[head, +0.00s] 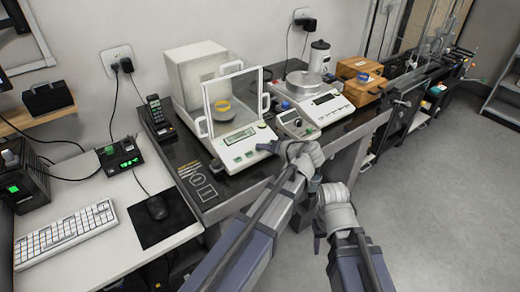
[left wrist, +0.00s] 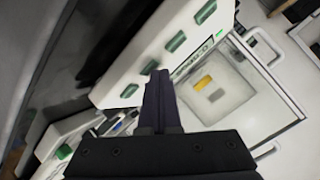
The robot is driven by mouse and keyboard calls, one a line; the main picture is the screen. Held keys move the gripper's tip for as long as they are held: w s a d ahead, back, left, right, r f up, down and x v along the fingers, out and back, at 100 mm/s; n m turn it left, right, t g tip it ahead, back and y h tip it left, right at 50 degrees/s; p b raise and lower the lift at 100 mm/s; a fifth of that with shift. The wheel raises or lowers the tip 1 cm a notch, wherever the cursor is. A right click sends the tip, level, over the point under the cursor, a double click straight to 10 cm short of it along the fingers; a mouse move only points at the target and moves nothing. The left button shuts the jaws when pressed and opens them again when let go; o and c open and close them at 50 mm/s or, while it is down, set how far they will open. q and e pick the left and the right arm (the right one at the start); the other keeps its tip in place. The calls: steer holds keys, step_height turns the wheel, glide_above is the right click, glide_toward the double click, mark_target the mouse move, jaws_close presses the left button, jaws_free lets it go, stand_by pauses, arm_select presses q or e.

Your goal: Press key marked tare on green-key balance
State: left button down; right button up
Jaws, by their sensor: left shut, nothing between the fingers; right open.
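In the left wrist view several green keys (left wrist: 176,41) line the panel (left wrist: 118,80) beside the display (left wrist: 188,66). Key markings are too small to read. My left gripper (head: 264,147) is shut and empty at the panel's right front corner. In the left wrist view its dark fingertips (left wrist: 159,74) overlap the panel near a green key (left wrist: 149,67); contact cannot be told. My right gripper (head: 318,240) is open, lower, in front of the bench.
A second balance (head: 325,103) and a small control box (head: 295,124) stand just right of the green-key balance. A keyboard (head: 65,233) and mouse (head: 157,207) lie on the left desk. Floor at right is clear.

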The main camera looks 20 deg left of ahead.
arm_select(q)
steer(key=shift+r, duration=0.15)
steer(key=shift+s+d+r+p, duration=0.15)
steer(key=shift+d+r+p, duration=0.05)
steer(key=shift+r+p, duration=0.55)
steer(key=r+p, duration=0.3)
steer(key=s+d+r+p, duration=0.1)
steer(key=shift+r+p, duration=0.25)
steer(key=shift+p, duration=0.15)
steer(key=shift+w, duration=0.1)
steer(key=shift+d, duration=0.1)
stand_by(0.6)
